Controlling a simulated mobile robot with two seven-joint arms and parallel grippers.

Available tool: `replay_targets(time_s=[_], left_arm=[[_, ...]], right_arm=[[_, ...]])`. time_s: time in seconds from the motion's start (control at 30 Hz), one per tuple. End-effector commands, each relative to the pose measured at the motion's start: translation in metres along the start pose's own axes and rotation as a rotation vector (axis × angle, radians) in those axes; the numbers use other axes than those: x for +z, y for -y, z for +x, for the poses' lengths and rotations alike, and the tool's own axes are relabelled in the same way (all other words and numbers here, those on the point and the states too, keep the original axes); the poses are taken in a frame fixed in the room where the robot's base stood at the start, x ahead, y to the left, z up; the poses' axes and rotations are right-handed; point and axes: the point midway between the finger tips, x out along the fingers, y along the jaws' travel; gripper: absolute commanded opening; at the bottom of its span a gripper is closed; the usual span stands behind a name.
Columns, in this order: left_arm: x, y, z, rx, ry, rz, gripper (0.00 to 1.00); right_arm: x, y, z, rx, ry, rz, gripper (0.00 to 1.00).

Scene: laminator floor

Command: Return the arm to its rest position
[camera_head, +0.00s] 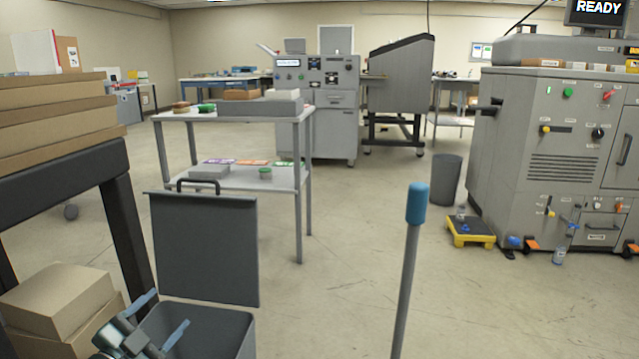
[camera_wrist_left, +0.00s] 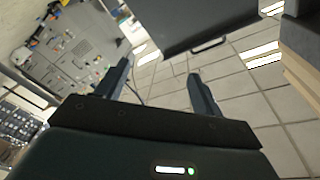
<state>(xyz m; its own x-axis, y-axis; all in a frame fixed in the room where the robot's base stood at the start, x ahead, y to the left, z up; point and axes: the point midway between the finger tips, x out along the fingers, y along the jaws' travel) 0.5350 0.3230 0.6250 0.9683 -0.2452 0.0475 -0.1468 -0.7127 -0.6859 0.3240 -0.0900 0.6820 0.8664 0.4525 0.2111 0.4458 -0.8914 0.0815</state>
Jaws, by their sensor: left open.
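My left gripper (camera_head: 166,313) is at the lower left of the head view, over or beside the opening of a grey bin (camera_head: 238,335); I cannot tell its height. Its two bluish fingers are apart with nothing visible between them. The left wrist view also shows the spread fingers of the gripper (camera_wrist_left: 158,78), with an empty gap. The bin's dark lid (camera_head: 205,250) stands raised behind the gripper, and the lid with its handle also shows in the wrist view (camera_wrist_left: 205,22). The rest of my left arm is mostly out of view. My right gripper is not in view.
A dark-framed table (camera_head: 70,185) with stacked cardboard (camera_head: 55,130) is close on the left, with boxes (camera_head: 62,295) below. An upright blue-tipped pole (camera_head: 408,270) stands centre right. A grey shelf cart (camera_head: 235,180) is beyond the bin. Open floor lies between the pole and the large machine (camera_head: 545,150).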

Motion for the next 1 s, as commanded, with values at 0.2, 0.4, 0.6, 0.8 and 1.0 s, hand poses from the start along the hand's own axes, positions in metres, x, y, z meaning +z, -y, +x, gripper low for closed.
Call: replay_targets(time_s=[0.2,0.4,0.6,0.8,1.0], left_arm=[[-0.088,-0.123,-0.056,0.139,-0.114,-0.263,0.67],[-0.166,-0.162,-0.104,0.173,-0.189,-0.483,0.67],[-0.234,-0.159,-0.143,0.149,-0.245,-0.693,0.67],[-0.250,-0.140,-0.139,0.158,-0.176,-0.706,0.67],[-0.256,-0.125,-0.134,0.174,-0.075,-0.709,0.67]], right_arm=[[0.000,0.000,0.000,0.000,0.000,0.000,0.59],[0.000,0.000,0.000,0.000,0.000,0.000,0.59],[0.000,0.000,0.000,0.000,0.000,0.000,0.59],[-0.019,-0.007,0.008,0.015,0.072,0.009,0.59],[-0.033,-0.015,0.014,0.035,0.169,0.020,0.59]])
